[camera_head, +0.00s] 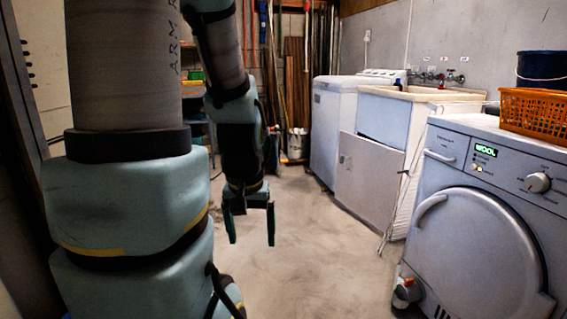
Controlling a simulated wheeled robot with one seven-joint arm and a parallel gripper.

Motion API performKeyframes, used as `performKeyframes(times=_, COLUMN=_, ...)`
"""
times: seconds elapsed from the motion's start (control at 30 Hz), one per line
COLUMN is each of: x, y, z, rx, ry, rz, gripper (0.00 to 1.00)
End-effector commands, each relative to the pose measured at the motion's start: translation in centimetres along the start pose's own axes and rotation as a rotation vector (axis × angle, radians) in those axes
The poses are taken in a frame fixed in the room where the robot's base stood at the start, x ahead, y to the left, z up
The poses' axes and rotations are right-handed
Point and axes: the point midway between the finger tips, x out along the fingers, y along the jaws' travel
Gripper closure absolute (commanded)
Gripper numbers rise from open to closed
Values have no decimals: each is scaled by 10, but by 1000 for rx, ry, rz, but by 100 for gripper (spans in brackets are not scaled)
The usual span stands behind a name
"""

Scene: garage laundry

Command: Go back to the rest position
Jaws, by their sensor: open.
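My gripper (250,224) hangs at the end of my arm, left of the picture's middle, with its fingers pointing down. The two dark fingers stand apart with nothing between them. Only the concrete floor (305,258) shows behind and below it. My gripper touches nothing that I can see. The large arm links at the left cover part of the view behind them.
A front-loading machine (412,272) with a display reading WOOL stands at the right. On it are an orange basket (534,112) and a dark blue bucket (541,66). Behind are a sink cabinet (371,169) and a white machine (327,133). The middle floor is clear.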

Motion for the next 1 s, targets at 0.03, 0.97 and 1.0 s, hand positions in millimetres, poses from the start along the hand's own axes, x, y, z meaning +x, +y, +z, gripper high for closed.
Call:
performKeyframes(times=0.03, x=-34, y=0, z=-5, rx=1, ry=0, rz=0, gripper=11)
performKeyframes(times=0.97, x=-244, y=1, z=-34, rx=2, ry=1, rz=0, gripper=11)
performKeyframes(times=1.0, x=-244, y=1, z=-34, rx=2, ry=1, rz=0, gripper=11)
